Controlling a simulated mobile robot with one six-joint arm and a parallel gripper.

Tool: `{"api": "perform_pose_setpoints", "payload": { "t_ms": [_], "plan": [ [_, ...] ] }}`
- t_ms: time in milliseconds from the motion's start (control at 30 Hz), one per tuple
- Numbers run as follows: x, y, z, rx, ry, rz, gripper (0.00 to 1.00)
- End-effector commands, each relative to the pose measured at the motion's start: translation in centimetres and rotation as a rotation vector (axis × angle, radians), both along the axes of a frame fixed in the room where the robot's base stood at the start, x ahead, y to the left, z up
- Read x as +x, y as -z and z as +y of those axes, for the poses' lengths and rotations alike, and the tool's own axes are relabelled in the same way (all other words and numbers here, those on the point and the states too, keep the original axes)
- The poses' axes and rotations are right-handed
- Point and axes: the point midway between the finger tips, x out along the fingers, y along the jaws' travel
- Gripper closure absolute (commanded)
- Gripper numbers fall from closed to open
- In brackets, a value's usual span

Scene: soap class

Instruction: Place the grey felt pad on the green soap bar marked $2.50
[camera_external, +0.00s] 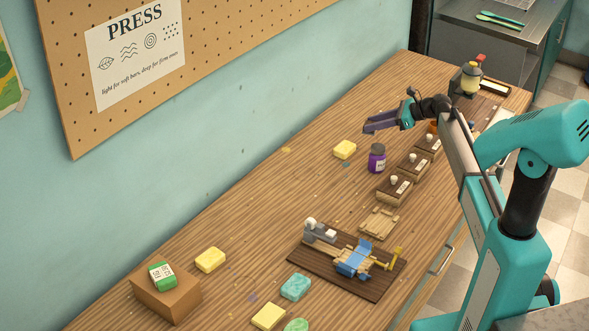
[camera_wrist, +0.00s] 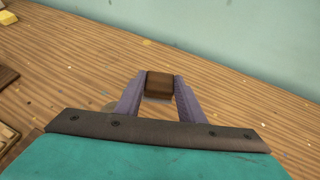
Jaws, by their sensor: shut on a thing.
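My gripper (camera_wrist: 160,92) is shut on a small dark brown block (camera_wrist: 160,82), seen between the purple fingers in the wrist view. In the external view my gripper (camera_external: 382,122) is above the far part of the table. A green bar with a white label (camera_external: 162,275) lies on a brown box at the near left, far from my gripper; its marking is too small to read. A teal-green bar (camera_external: 295,287) and a green round bar (camera_external: 296,325) lie near the front, with no readable price. I cannot make out a grey felt pad in either view.
A purple jar (camera_external: 377,158) and a yellow bar (camera_external: 345,149) stand below my gripper. Small wooden boxes with white knobs (camera_external: 394,187) line the right side. A dark board (camera_external: 318,262) holds a blue and wooden device. Yellow bars (camera_external: 210,260) lie nearer the front.

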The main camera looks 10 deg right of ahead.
Motion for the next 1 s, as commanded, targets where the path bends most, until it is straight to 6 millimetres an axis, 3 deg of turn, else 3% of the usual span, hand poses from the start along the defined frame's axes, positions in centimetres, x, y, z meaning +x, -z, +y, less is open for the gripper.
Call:
{"api": "perform_pose_setpoints", "payload": {
  "t_ms": [100, 567, 1000],
  "plan": [
    [-1.2, -0.3, 3.7, 0.001, -0.051, -0.001, 0.87],
    [-6.7, -1.5, 16.6, 0.002, -0.238, -0.001, 0.87],
    [-13.7, -2.5, 27.8, 0.002, -0.421, 0.0, 0.87]
  ]
}}
